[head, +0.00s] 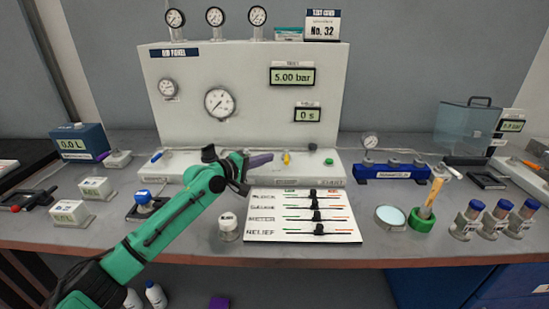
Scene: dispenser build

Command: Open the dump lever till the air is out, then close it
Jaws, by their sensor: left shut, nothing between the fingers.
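The pale rig panel (190,120) stands at the back of the bench. Its upper display (292,77) reads 5.00 bar and the lower display (307,115) reads 0 s. A round dial gauge (219,102) sits in its middle. A purple lever-like piece (260,160) shows at the panel's base, beside my left gripper (243,177). I cannot tell whether they touch. No dump lever label is readable. My left gripper is shut and empty in front of the base. My right gripper is out of view.
A white board with several sliders (270,220) lies just right of my arm. A white-lidded jar (228,227) stands beside it. A blue manifold (385,172), a green holder (421,219) and blue-capped bottles (467,222) are at right. Small white blocks (95,188) are at left.

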